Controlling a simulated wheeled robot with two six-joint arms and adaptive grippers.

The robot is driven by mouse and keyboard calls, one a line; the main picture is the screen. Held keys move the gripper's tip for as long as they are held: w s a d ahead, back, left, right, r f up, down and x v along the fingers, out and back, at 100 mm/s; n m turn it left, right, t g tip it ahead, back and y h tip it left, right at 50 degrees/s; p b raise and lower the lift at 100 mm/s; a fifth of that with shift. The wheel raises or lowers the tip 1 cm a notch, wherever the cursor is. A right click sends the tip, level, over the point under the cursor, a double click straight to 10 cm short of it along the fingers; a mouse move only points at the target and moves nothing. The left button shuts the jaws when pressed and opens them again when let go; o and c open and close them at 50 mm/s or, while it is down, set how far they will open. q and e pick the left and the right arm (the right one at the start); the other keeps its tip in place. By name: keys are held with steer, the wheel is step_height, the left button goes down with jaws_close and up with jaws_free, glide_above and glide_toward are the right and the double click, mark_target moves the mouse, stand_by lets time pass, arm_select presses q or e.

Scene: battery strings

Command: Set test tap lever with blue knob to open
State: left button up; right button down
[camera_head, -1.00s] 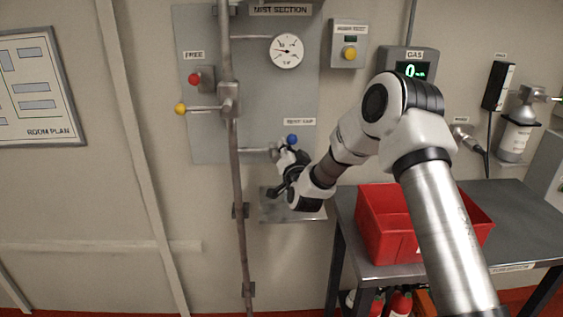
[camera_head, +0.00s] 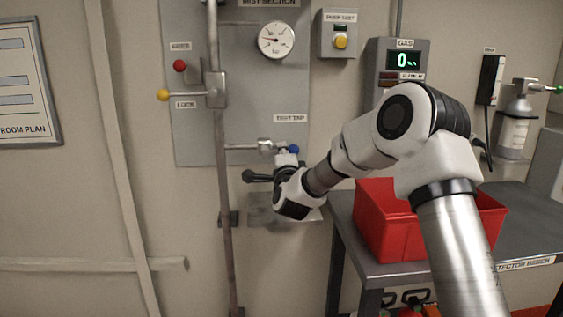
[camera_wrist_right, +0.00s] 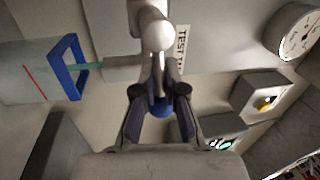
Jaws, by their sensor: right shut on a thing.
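The test tap (camera_head: 265,147) is a metal valve on a short pipe, below the TEST TAP label (camera_head: 290,118) on the grey panel. Its blue knob (camera_head: 293,149) shows just right of the valve, about level with the pipe. My right gripper (camera_head: 285,163) is at the knob from below. In the right wrist view, my right gripper's fingers (camera_wrist_right: 160,92) are shut on the lever, with the blue knob (camera_wrist_right: 162,107) between them. The metal lever end and round valve part (camera_wrist_right: 157,35) show beyond the fingertips. My left gripper is not in view.
A metal shelf (camera_head: 262,212) is below the tap. A red bin (camera_head: 377,222) stands on the table (camera_head: 400,272) at right.

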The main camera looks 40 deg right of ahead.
steer(key=shift+f+m+b, duration=0.3)
steer(key=shift+m+b, duration=0.15)
steer(key=shift+m, duration=0.05)
steer(key=c, duration=1.2)
jaws_free()
steer(key=v, duration=1.2)
